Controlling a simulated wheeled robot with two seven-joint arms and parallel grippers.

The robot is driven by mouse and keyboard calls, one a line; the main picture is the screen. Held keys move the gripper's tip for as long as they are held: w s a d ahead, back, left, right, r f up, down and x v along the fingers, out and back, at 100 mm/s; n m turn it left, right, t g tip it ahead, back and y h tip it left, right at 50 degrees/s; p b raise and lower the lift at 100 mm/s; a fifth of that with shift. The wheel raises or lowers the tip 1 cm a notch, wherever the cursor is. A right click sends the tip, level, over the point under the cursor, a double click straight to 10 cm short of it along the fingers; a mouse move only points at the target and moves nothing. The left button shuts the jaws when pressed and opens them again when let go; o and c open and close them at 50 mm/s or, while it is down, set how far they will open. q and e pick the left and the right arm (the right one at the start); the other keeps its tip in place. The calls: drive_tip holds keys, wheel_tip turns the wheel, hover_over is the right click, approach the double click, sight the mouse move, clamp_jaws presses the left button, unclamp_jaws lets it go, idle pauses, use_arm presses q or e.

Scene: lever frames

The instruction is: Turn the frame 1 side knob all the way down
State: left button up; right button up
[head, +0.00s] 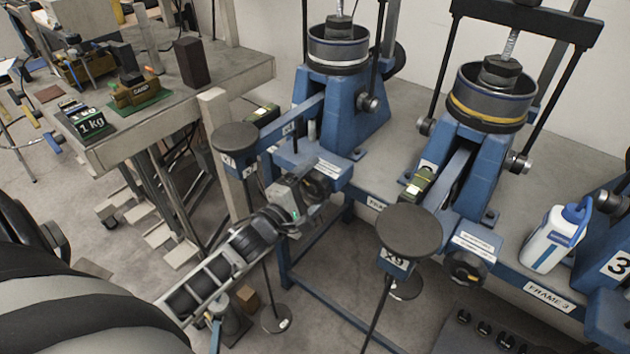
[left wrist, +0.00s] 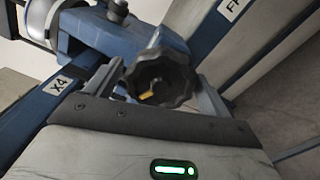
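The side knob (left wrist: 160,78) is black and lobed with a yellow mark at its lower left in the left wrist view. It sits on the front end of the blue leftmost lever frame (head: 345,115), which I take as frame 1; its number is not readable. In the head view the knob (head: 318,185) is partly hidden by my left gripper (head: 308,190). The gripper's two fingers stand on either side of the knob, apart from each other, with narrow gaps; contact is not clear. My right gripper is not in view.
The frame's lever ends in a round dark pad (head: 237,137) left of my gripper. A second blue frame (head: 480,150) with its own pad (head: 409,231) and knob (head: 466,268) stands right. A white bottle (head: 553,238) stands farther right. A bench (head: 230,75) holds weights.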

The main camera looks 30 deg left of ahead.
use_arm(q)
drive_tip(key=shift+s+d, duration=0.1)
drive_tip(key=shift+s+p, duration=0.4)
drive_tip(key=shift+p, duration=0.05)
drive_tip(key=s+p, duration=0.1)
drive_tip(key=s, duration=0.3)
drive_tip(key=shift+s+a+p, duration=0.2)
drive_tip(key=shift+s+p, duration=0.1)
drive_tip(key=shift+s, duration=0.25)
